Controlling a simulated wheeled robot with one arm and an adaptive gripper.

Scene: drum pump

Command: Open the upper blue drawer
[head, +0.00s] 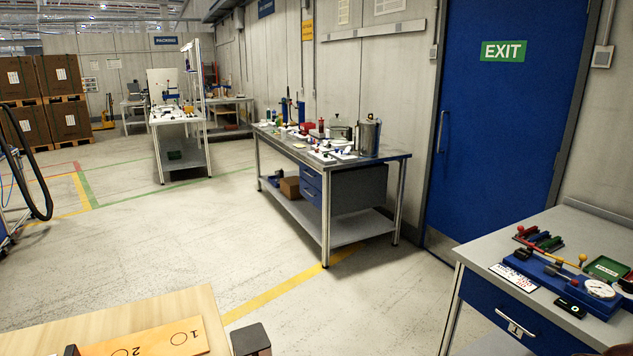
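A workbench (383,161) with a grey top stands in the middle of the head view, some way off across the floor. Under its top hangs a blue drawer unit with two drawers, one above the other. The upper blue drawer (311,176) has a light handle and looks shut. The lower blue drawer (311,195) beneath it looks shut too. The drawer fronts face left and are seen at a slant, so small gaps cannot be told. I cannot make out my gripper in this view.
Open floor (190,240) lies left of the workbench. A nearer bench at the right has a single blue drawer (510,325). A wooden table (140,310) fills the lower left. A blue exit door (505,110) stands behind. A metal pot (368,136) stands on the workbench.

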